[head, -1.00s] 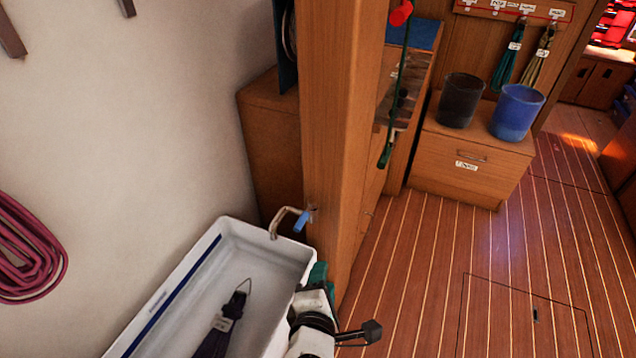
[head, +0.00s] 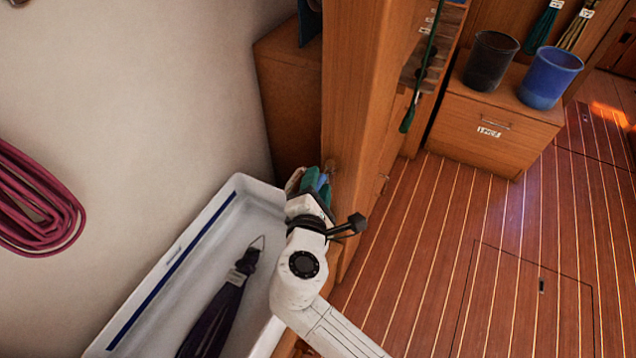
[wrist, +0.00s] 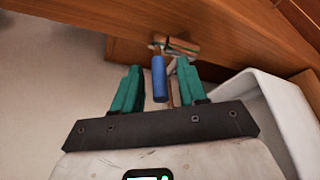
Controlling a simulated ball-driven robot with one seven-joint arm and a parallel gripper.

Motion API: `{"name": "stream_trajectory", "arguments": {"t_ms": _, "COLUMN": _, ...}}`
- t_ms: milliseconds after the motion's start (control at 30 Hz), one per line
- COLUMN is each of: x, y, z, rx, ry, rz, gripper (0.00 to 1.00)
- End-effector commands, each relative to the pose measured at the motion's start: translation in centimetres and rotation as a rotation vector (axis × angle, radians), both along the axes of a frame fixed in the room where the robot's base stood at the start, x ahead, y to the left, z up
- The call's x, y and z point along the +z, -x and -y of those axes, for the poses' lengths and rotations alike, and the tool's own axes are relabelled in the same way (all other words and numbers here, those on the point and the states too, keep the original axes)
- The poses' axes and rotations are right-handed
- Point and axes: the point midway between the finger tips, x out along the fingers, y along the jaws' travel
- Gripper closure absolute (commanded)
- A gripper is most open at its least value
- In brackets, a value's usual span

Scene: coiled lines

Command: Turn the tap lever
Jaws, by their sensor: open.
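The tap lever (wrist: 159,79) is a blue handle, seen in the wrist view between the two teal fingers of my gripper (wrist: 158,88). The fingers are open with a gap on each side of the lever. The metal tap body (wrist: 176,45) is fixed to the wooden post beyond it. In the head view my gripper (head: 313,180) is at the post above the basin's far end, and it hides most of the tap and lever.
The white basin (head: 215,210) lies below and left of my arm, with a dark labelled bundle (head: 222,305) in it. The wooden post (head: 362,110) stands close beside my gripper. A coiled purple line (head: 35,205) hangs on the left wall. Open floor (head: 440,235) lies to the right.

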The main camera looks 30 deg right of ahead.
Motion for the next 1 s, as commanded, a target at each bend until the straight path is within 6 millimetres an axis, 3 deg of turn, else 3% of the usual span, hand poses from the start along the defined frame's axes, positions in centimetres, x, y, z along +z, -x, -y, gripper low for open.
{"name": "stream_trajectory", "arguments": {"t_ms": 400, "x": -0.14, "y": -0.6, "z": 0.44, "rx": 0.0, "ry": -0.001, "rz": 0.001, "gripper": 0.59}}
{"name": "stream_trajectory", "arguments": {"t_ms": 833, "x": -0.14, "y": -0.58, "z": 0.42, "rx": -0.001, "ry": -0.001, "rz": 0.0, "gripper": 1.0}}
{"name": "stream_trajectory", "arguments": {"t_ms": 1000, "x": -0.15, "y": -0.57, "z": 0.43, "rx": -0.001, "ry": -0.001, "rz": 0.0, "gripper": 1.0}}
